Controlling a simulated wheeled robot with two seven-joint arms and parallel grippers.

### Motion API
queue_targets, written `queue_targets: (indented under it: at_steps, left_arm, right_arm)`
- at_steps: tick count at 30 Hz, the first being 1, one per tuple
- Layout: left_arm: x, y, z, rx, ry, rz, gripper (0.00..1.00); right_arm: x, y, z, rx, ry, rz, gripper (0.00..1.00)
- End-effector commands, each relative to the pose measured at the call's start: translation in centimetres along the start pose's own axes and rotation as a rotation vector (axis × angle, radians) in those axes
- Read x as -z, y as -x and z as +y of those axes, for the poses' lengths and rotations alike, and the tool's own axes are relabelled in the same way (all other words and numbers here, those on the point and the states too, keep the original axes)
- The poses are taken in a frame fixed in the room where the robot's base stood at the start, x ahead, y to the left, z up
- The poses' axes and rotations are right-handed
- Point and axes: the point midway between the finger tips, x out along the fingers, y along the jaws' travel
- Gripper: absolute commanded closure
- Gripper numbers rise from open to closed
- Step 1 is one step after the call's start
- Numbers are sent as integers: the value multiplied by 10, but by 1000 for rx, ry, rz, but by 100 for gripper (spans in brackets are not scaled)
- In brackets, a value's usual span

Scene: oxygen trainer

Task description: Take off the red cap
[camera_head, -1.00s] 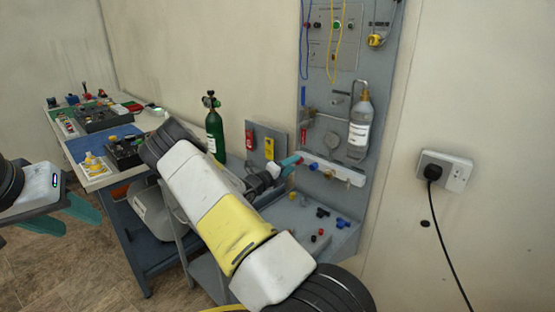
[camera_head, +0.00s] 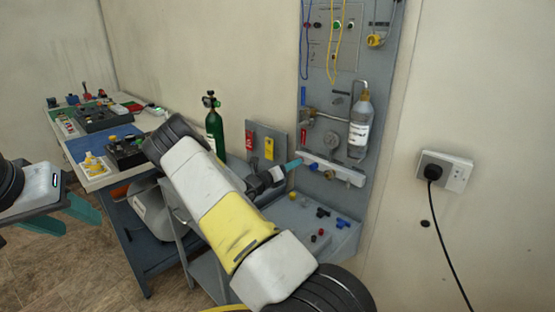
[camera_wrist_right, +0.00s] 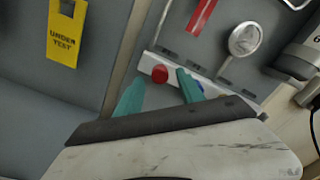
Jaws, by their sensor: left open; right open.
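The red cap (camera_wrist_right: 160,73) is a small round knob at the left end of a white bar (camera_wrist_right: 150,62) in the right wrist view. My right gripper (camera_wrist_right: 158,80) is open, with one teal finger to each side of the cap and its tips close to it. I cannot tell whether they touch it. In the head view the white bar (camera_head: 340,172) is on the grey wall panel, and my right gripper (camera_head: 294,164) is at its left end, where the cap is hidden. My left gripper (camera_head: 65,215) is open and empty at the far left.
A blue fitting (camera_wrist_right: 199,86) sits close behind the right-hand finger. A pressure gauge (camera_wrist_right: 245,39) and a bottle (camera_head: 360,125) are above the bar. A grey tray (camera_head: 290,215) with several loose fittings lies below. A yellow tag (camera_wrist_right: 66,30) hangs to the left.

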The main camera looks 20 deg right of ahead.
Motion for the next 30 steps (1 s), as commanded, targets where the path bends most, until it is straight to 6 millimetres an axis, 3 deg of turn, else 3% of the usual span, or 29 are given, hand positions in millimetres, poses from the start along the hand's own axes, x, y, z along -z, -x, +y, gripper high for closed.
queue_targets:
  at_steps: [9,22,30]
  left_arm:
    - [0,0,0,0,0,0,56]
    - [0,0,0,0,0,0,56]
    - [0,0,0,0,0,0,56]
  right_arm:
    - [0,0,0,0,-100,1,55]
    - [1,-1,0,0,-97,1,55]
    - [1,-13,-1,2,-97,1,55]
